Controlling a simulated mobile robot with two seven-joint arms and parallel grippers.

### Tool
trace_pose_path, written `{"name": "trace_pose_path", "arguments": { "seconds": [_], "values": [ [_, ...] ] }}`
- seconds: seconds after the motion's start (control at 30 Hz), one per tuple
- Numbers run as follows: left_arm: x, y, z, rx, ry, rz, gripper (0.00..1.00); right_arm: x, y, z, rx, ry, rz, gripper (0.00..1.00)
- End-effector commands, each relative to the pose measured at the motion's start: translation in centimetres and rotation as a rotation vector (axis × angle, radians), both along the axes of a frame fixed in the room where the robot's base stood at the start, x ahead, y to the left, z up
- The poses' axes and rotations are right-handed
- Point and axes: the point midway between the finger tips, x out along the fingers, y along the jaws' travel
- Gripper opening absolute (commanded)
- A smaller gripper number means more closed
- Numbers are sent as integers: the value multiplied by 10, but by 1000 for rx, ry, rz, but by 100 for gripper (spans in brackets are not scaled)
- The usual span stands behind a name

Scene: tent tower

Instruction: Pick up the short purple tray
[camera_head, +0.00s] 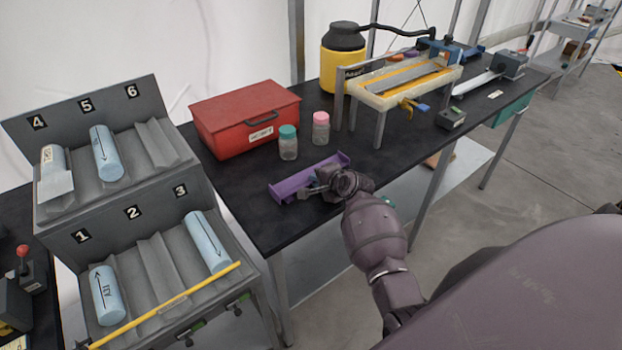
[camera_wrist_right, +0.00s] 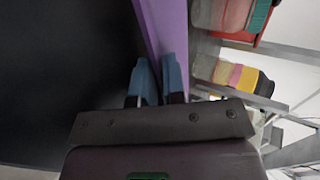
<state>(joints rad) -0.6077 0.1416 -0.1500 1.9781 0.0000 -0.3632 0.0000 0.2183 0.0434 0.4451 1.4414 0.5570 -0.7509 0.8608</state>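The short purple tray (camera_head: 298,181) is at the near edge of the black table, left of my right gripper (camera_head: 318,187). It lies lengthwise along the edge, with raised ends. In the right wrist view, the purple tray (camera_wrist_right: 162,28) runs up from between the two blue fingertips of my right gripper (camera_wrist_right: 157,80). The fingers are close together with a narrow purple strip between them, so the gripper looks shut on the tray's side wall. Whether the tray rests on the table or is slightly raised is unclear. My left gripper is out of view.
A teal-lidded jar (camera_head: 288,145), a pink-lidded jar (camera_head: 321,130) and a red box (camera_head: 245,118) stand behind the tray. A grey numbered rack (camera_head: 160,255) with blue cylinders is at left. A yellow-and-white stand (camera_head: 400,88) is farther right. Some bare black table (camera_head: 240,205) lies left of the tray.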

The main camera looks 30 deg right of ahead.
Motion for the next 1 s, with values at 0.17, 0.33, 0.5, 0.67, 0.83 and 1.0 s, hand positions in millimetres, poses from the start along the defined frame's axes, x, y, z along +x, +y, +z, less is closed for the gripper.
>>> {"name": "trace_pose_path", "arguments": {
  "seconds": [0.17,0.33,0.5,0.67,0.83,1.0],
  "values": [
    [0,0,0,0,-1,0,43,3,0,-1,0,-1,-1,11],
    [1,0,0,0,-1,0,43,3,0,-1,0,-1,-1,6],
    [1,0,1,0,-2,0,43,3,0,-1,0,-1,-1,0],
    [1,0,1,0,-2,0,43,3,0,-1,-1,-2,0,0],
    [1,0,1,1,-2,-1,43,3,0,3,-1,-3,0,0],
    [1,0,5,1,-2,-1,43,4,0,24,-2,-5,0,0]
  ]
}}
